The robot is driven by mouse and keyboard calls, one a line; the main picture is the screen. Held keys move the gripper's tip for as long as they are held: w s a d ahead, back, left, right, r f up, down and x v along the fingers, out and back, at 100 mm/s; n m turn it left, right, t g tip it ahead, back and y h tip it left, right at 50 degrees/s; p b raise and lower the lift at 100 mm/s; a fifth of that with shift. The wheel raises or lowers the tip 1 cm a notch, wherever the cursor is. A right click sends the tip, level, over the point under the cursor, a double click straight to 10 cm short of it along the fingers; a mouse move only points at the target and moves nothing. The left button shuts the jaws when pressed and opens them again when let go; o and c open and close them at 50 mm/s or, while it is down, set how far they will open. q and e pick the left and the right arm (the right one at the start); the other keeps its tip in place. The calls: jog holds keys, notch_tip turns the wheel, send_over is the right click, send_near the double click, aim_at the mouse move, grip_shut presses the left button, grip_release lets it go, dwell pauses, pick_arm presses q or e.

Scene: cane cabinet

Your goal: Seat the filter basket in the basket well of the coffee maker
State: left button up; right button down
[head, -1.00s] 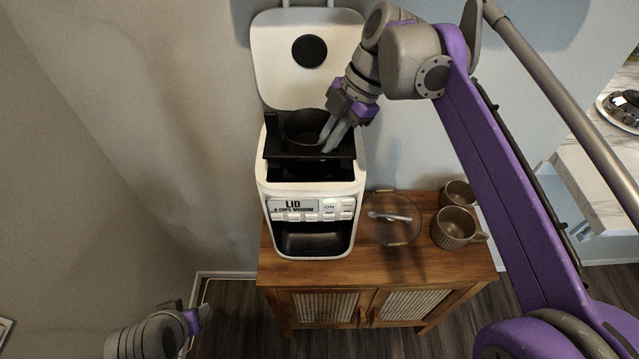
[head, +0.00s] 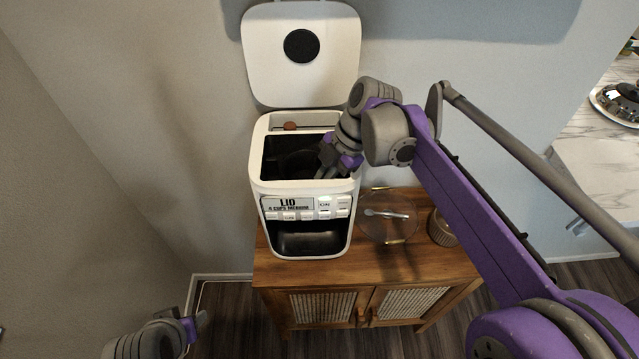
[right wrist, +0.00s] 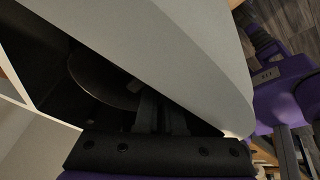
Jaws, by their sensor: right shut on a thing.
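The white coffee maker (head: 262,185) stands on the wooden cabinet with its lid (head: 262,58) raised at the back. The black filter basket (head: 297,164) is down inside the dark open well at the machine's top. Its curved wall shows in the right wrist view (right wrist: 98,82). Dark shadow hides its lower edge, so I cannot tell whether it rests on the bottom. My right gripper (head: 322,172) is shut on the basket's right side, with its fingers reaching into the opening. My left gripper (head: 202,318) hangs low at the left, away from the machine; its jaws are unclear.
A clear glass plate (head: 375,232) with a light spoon (head: 387,214) lies right of the machine on the cabinet top (head: 300,274). A brown mug (head: 441,232) stands farther right, partly behind my right arm. The machine's front walls rise close around the gripper.

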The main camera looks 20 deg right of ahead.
jog(key=c, duration=1.3)
grip_release()
jog(key=v, duration=1.2)
jog(key=shift+p, duration=0.45)
